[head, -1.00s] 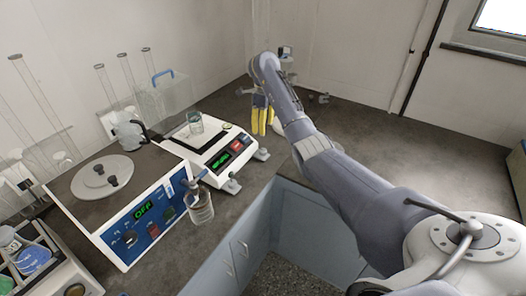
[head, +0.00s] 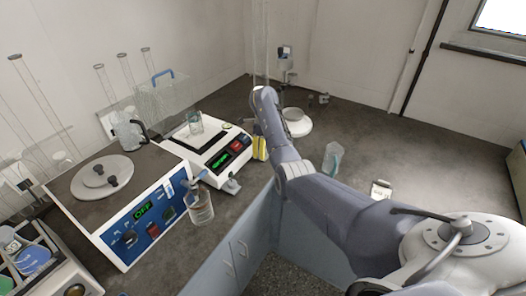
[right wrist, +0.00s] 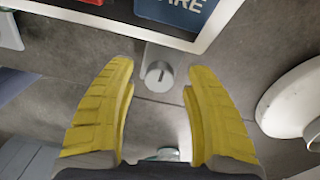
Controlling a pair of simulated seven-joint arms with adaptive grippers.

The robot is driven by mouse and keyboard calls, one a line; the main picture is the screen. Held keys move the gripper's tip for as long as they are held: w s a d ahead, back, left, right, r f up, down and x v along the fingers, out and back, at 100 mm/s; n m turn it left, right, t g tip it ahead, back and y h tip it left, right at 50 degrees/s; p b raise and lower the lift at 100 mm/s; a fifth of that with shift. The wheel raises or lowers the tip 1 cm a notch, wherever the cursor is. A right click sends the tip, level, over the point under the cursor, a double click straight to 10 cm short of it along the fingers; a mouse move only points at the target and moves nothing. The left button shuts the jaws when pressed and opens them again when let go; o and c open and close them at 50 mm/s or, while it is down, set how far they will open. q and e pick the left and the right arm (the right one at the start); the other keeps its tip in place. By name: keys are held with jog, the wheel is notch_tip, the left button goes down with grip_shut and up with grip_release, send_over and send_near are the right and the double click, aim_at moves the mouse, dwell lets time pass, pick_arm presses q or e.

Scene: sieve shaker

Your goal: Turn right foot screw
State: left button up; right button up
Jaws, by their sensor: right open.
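The white instrument (head: 212,165) with a green display and a red label stands on the dark bench; its front edge also shows in the right wrist view (right wrist: 215,28). Its right foot screw (right wrist: 158,76), a round silver knob with a slot mark, sits on a light tab just outside that edge. My right gripper (right wrist: 160,74) has its yellow fingers open, one on each side of the knob, with gaps on both sides. In the head view my right gripper (head: 260,148) points down at the instrument's right corner and hides that screw. The left foot screw (head: 231,186) is visible. My left gripper is out of view.
A round white dish (head: 297,122) stands right of the gripper and shows large in the right wrist view (right wrist: 292,98). A glass bottle (head: 200,205) stands by the blue-panelled hotplate (head: 145,222). A beaker (head: 195,122) rests on the instrument.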

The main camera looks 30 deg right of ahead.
jog(key=shift+f, duration=0.25)
grip_shut()
dwell(0.4)
